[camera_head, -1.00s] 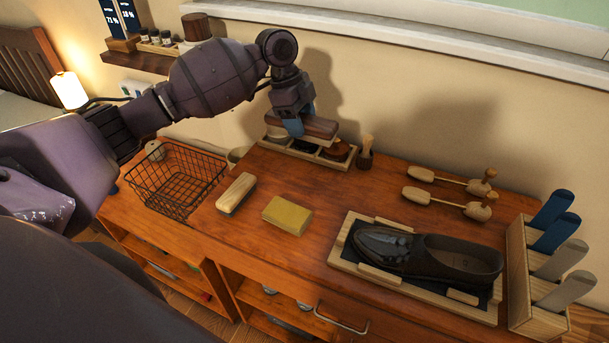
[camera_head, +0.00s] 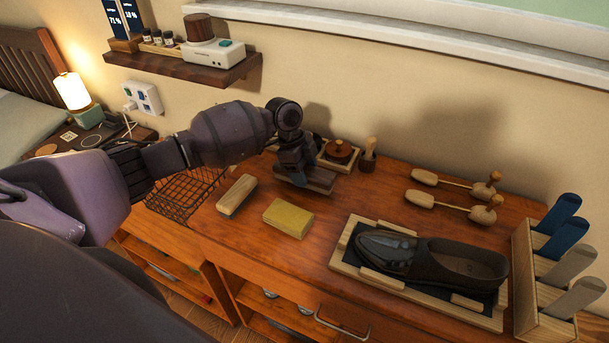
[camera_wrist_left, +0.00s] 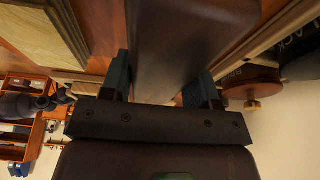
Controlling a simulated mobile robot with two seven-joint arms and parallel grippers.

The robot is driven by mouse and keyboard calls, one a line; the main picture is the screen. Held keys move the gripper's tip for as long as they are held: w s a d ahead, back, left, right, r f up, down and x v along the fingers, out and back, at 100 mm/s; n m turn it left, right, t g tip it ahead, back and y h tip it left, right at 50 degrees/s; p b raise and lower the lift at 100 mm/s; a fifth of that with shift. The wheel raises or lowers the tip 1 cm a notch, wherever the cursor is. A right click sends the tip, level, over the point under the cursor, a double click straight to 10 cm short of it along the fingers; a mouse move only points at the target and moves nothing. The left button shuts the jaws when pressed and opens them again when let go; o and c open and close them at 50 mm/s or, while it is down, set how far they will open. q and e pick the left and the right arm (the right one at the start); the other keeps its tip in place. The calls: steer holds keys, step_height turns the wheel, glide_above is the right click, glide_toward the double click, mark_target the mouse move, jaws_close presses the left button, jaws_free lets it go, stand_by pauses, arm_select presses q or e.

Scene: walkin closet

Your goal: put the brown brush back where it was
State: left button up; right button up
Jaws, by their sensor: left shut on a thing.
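My left gripper (camera_head: 296,177) is shut on the brown brush (camera_head: 318,182), a dark brown block seen from above. It is low over the bench top, in front of the wooden tray (camera_head: 352,165); I cannot tell whether it touches the wood. In the left wrist view the brush (camera_wrist_left: 185,45) fills the space between the blue fingertips (camera_wrist_left: 160,85). The arm hides the tray's left part. The tray's right compartment holds a round brown tin (camera_head: 338,151). My right gripper is not in view.
A pale wooden brush (camera_head: 236,195) and a yellow block (camera_head: 288,218) lie in front of the gripper. A wire basket (camera_head: 180,195) is at left. A shoe (camera_head: 430,260) on a stand and shoe trees (camera_head: 455,200) are at right.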

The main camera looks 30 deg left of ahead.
arm_select(q)
steer(key=shift+f, duration=0.8)
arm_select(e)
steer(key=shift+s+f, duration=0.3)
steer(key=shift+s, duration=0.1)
arm_select(q)
steer(key=shift+f, duration=0.1)
steer(key=o, duration=0.9)
steer(key=shift+o, duration=0.2)
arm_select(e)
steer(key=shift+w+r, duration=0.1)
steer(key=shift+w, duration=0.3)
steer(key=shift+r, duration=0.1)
